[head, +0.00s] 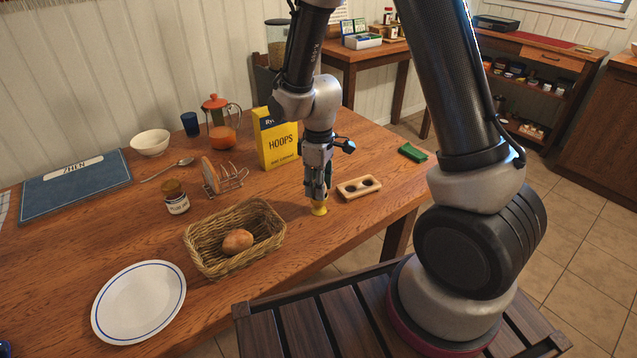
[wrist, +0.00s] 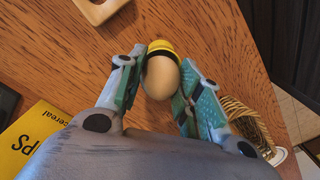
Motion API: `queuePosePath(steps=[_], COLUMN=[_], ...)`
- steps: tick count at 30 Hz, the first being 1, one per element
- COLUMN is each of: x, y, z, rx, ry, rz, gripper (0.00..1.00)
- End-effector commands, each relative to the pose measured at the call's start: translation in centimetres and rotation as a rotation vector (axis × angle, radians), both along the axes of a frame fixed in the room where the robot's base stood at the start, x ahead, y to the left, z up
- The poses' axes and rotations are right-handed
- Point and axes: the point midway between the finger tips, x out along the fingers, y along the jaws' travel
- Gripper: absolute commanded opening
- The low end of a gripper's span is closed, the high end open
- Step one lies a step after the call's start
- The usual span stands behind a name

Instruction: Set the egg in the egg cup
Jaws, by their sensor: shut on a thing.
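My gripper (head: 318,193) points down over the table's front part, shut on a pale brown egg. In the wrist view the egg (wrist: 160,77) sits between the two fingertips of my gripper (wrist: 158,88). The yellow egg cup (head: 319,209) stands on the table directly under the fingertips. In the wrist view the egg cup (wrist: 161,48) shows as a yellow rim with a dark band just behind the egg. The egg overlaps the cup there; I cannot tell whether it touches the cup's seat. In the head view the fingers hide the egg.
A wooden holder with two holes (head: 347,194) lies just right of the cup. A wicker basket (head: 206,264) with a bread roll (head: 237,241) stands to the left. A yellow cereal box (head: 276,142) and a toast rack (head: 232,181) stand behind. A plate (head: 138,300) lies front left.

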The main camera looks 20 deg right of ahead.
Motion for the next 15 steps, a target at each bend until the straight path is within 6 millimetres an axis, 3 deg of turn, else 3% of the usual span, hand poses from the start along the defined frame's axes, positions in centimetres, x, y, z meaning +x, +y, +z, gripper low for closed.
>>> queuePosePath(steps=[9, 10, 12, 13, 15], x=[-0.02, -0.02, -0.02, -0.02, -0.02], y=[0.00, 0.00, 0.00, 0.00, 0.00], z=[-0.73, -0.72, -0.72, -0.72, -0.71], rx=[0.000, 0.000, 0.000, 0.000, 0.000], ry=[0.000, 0.000, 0.000, 0.000, 0.000], rz=[0.000, 0.000, 0.000, 0.000, 0.000], gripper=[0.23, 0.37, 0.49, 0.55, 0.56])
